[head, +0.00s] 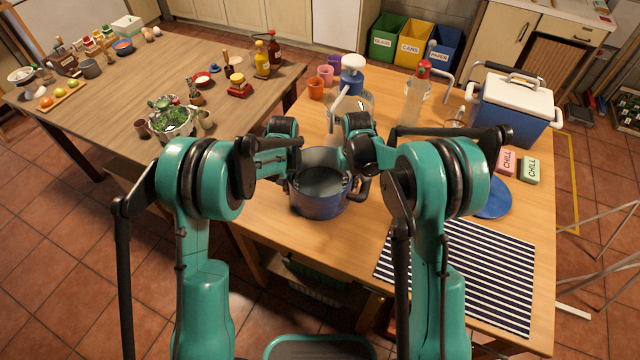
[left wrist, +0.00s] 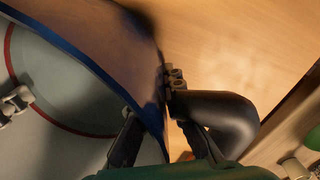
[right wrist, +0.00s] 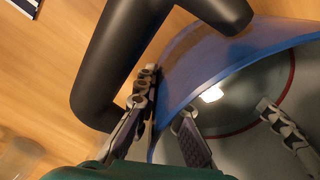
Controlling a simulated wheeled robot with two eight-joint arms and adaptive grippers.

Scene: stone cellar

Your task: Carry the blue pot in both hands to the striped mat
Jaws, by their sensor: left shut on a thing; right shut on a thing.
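The blue pot (head: 318,205) is at the left front of the near wooden table, open at the top, its inside grey with a red ring. It looks upright; I cannot tell whether its base touches the table. My left gripper (left wrist: 152,108) is shut on the pot's wall at the left, beside a black handle (left wrist: 222,112). My right gripper (right wrist: 163,100) is shut on the wall at the right, beside the other black handle (right wrist: 115,60). The navy-and-white striped mat (head: 470,275) lies flat and bare at the table's front right, partly behind my right arm.
A flat blue disc (head: 493,203) lies just behind the mat. Pink (head: 506,163) and green (head: 530,170) chill blocks and a blue cooler (head: 510,115) stand at the back right. A blue-topped dispenser (head: 352,75) and cups stand behind the pot. Bare wood lies between pot and mat.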

